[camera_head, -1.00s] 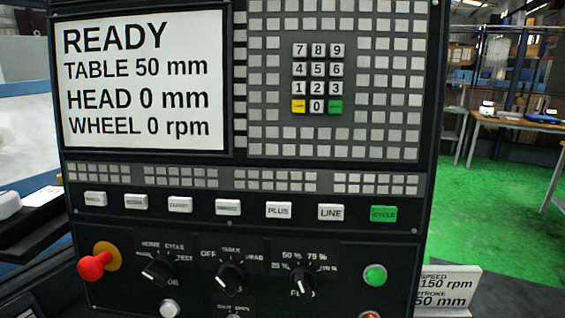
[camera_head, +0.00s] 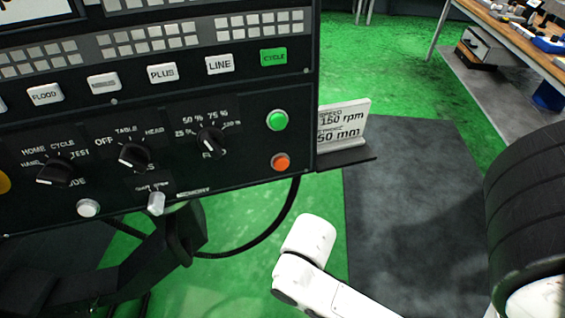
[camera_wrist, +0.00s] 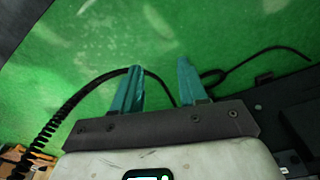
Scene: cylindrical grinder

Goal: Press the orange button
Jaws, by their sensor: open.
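The orange button (camera_head: 281,162) is a round knob at the lower right corner of the black control panel, directly below a green button (camera_head: 278,120). In the wrist view my gripper (camera_wrist: 160,82) shows two teal fingers standing apart with nothing between them, over green floor. The orange button is not seen in the wrist view. In the head view my white arm is at the bottom, below and right of the panel, apart from the button; the gripper fingers are not visible there.
Rotary knobs (camera_head: 134,154) and a silver toggle (camera_head: 156,203) sit left of the button. A white sign (camera_head: 343,122) stands on a small ledge right of the panel. A black cable (camera_head: 270,240) hangs below. A workbench (camera_head: 515,45) stands at upper right. Green floor is open beyond.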

